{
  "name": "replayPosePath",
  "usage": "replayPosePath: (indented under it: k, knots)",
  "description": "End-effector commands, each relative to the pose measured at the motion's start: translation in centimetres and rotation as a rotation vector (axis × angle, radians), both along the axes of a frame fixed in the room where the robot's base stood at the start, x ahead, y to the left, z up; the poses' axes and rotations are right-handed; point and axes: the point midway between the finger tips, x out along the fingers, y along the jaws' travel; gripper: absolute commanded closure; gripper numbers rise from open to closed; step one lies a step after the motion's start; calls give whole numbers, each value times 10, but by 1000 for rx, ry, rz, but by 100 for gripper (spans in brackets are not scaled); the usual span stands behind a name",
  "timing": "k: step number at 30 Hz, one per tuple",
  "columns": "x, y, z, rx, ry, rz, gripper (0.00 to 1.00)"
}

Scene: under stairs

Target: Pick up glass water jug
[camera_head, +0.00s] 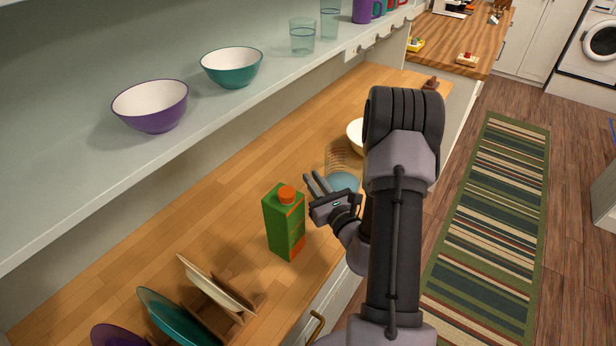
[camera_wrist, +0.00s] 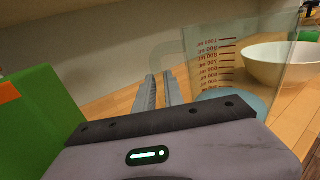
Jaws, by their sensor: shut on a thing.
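The glass water jug stands on the wooden counter, clear with pale blue water at its bottom (camera_head: 343,182). It also shows in the wrist view (camera_wrist: 232,62), upright, with red measuring marks and its handle on the left side. My gripper (camera_head: 316,175) is beside the jug. In the wrist view, its two fingers (camera_wrist: 159,75) are shut on the jug's handle, with a narrow gap between them. My arm partly covers the jug's right side in the head view.
A green carton with an orange cap (camera_head: 284,222) stands close to my gripper. A white bowl (camera_wrist: 280,64) sits just beyond the jug. A dish rack with plates (camera_head: 215,300) is nearer. A shelf (camera_head: 205,105) with bowls and glasses hangs above the counter.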

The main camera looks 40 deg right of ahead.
Motion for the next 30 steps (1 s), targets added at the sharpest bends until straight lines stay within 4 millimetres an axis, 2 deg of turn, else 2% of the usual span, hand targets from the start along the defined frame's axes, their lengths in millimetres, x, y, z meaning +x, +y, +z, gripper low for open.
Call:
replayPosePath:
  k: [15,24,30]
  knots:
    - [-86,-6,9,1,0,-5,100]
    - [-117,-7,14,0,1,-2,100]
    - [-127,-7,13,-1,0,0,100]
